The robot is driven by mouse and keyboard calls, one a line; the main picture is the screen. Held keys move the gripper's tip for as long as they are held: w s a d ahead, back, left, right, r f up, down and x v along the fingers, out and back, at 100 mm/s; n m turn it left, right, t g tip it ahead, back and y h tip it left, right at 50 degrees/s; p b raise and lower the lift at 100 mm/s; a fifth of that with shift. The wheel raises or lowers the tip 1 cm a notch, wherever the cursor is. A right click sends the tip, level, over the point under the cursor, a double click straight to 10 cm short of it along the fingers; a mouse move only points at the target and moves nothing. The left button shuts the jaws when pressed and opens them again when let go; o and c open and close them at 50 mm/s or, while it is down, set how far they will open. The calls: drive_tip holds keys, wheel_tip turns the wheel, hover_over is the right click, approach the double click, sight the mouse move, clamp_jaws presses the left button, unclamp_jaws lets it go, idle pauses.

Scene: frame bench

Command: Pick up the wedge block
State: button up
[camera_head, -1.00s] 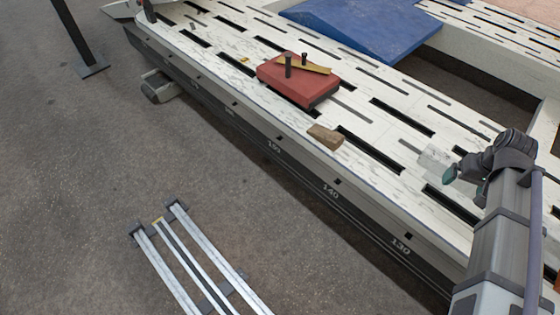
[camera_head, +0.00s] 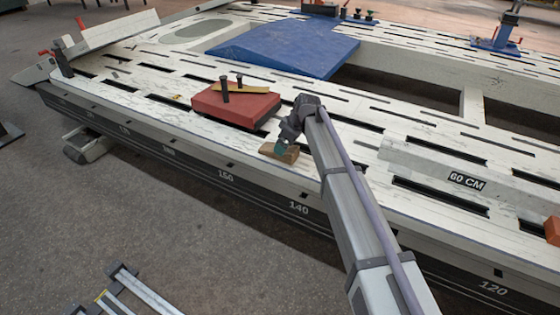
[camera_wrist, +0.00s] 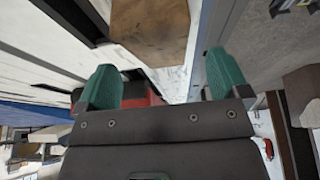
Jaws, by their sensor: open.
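The wedge block (camera_head: 279,152) is a small brown wooden piece on the white slotted bench near its front edge, just in front of the red block. My gripper (camera_head: 283,145) is at the block in the head view and hides part of its upper side. In the wrist view the wedge block (camera_wrist: 150,30) shows large at the top, ahead of the two green fingertips. My gripper (camera_wrist: 160,85) is open there, its fingertips spread wide with nothing held between them.
The red block (camera_head: 236,104), with black pegs and a yellow strip on it, stands close behind the wedge block. A blue ramp-shaped panel (camera_head: 285,46) lies farther back. A long white beam marked 60 CM (camera_head: 466,181) lies to the right. Slots cut the bench top (camera_head: 150,84).

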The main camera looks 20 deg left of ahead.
drive_tip(key=b+x, duration=0.5)
drive_tip(key=shift+a+f, duration=0.1)
drive_tip(key=shift+f, duration=0.1)
drive_tip(key=shift+r+p, duration=0.25)
drive_tip(key=shift+p, duration=0.05)
drive_tip(key=shift+c, duration=0.4)
